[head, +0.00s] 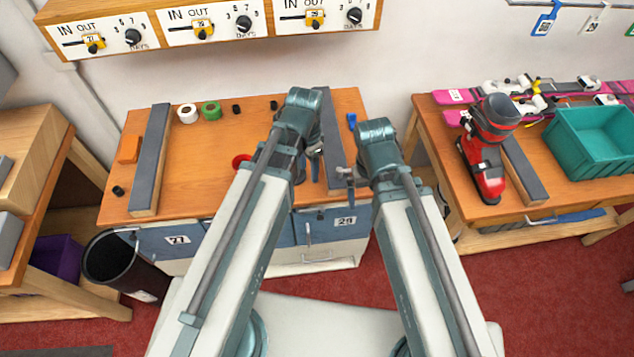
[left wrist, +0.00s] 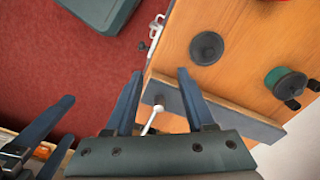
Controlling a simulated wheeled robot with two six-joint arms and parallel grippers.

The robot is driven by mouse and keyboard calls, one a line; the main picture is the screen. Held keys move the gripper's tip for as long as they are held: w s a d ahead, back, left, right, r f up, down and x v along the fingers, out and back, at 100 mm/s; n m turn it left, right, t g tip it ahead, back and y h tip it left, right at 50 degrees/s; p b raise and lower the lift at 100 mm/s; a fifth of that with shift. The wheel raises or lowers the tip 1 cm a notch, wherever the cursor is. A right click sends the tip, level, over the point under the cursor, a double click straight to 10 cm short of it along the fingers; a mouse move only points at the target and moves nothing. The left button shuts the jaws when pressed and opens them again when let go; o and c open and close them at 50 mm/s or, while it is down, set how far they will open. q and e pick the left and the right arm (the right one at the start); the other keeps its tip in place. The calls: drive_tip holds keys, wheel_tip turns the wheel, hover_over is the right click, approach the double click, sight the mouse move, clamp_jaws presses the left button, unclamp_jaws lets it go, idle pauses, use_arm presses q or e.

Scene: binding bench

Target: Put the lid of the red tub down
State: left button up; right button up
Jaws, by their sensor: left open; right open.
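A red round thing (head: 239,161), probably the red tub or its lid, shows on the bench beside my left arm, which hides part of it. I cannot tell lid from tub. A thin red sliver shows at the top edge of the left wrist view. My left gripper (head: 308,168) is open over the bench near the right grey-topped bar. In the left wrist view its fingers (left wrist: 160,95) are apart, with no lid between them. My right gripper (head: 346,180) is open and empty near the bench's front right corner.
Grey-topped bars (head: 150,160) lie at both sides of the bench (head: 200,150). White (head: 187,113) and green rolls (head: 211,110) stand at the back.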

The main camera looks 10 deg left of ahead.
use_arm(q)
drive_tip(key=s+d+n+y, duration=0.1)
drive_tip(key=s+d+n, duration=0.3)
drive_tip(key=s+n, duration=0.1)
drive_tip(key=shift+s+d, duration=0.2)
drive_tip(key=shift+s, duration=0.65)
use_arm(e)
drive_tip(key=shift+f, duration=0.1)
wheel_tip(320, 180, down, 2)
drive_tip(key=b, duration=0.2)
drive_tip(key=shift+f+b, duration=0.15)
drive_tip(key=shift+b, duration=0.15)
use_arm(q)
wheel_tip(320, 180, down, 2)
drive_tip(key=shift+f, duration=0.1)
use_arm(e)
drive_tip(key=shift+c, duration=0.3)
